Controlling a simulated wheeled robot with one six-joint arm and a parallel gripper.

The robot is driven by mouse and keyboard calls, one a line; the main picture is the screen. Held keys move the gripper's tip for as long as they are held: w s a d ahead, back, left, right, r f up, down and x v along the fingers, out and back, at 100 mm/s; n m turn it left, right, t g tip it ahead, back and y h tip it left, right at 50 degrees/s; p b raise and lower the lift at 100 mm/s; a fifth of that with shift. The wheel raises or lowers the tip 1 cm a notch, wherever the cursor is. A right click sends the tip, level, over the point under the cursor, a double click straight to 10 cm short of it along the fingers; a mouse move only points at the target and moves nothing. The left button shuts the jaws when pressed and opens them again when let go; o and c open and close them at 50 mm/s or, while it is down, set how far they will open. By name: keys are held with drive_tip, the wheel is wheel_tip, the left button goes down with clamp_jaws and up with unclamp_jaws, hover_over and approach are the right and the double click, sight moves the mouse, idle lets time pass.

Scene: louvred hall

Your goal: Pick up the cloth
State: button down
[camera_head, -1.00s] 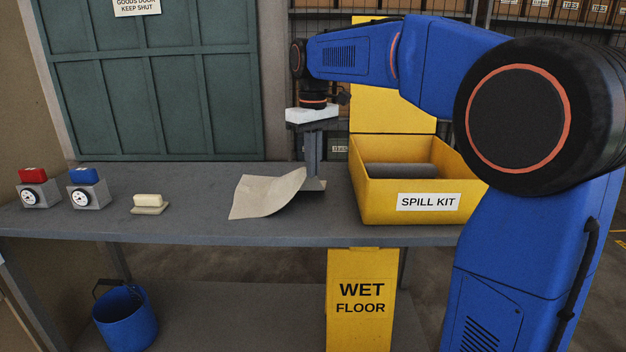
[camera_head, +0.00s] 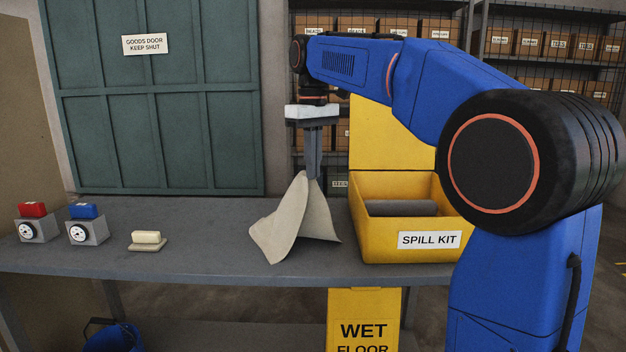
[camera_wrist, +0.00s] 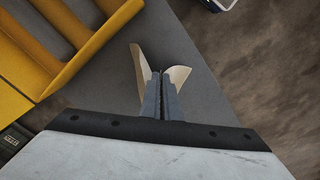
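The beige cloth (camera_head: 295,222) hangs in a peak from my gripper (camera_head: 312,174), left of the spill kit box. My gripper points straight down and is shut on the upper part of the cloth. The cloth's lower edges spread out close to the bench top; I cannot tell whether they still touch it. In the wrist view my gripper's fingers (camera_wrist: 161,80) are together, with a cloth flap (camera_wrist: 139,68) on one side and another on the other.
The open yellow spill kit box (camera_head: 385,245) with a grey roll (camera_head: 400,207) stands right of the cloth. A soap bar on a dish (camera_head: 147,239) and two dials (camera_head: 88,231) sit left on the grey bench (camera_head: 205,222).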

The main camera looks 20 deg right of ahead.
wheel_tip(320, 180, up, 9)
idle(0.3)
drive_tip(key=shift+f, duration=0.1)
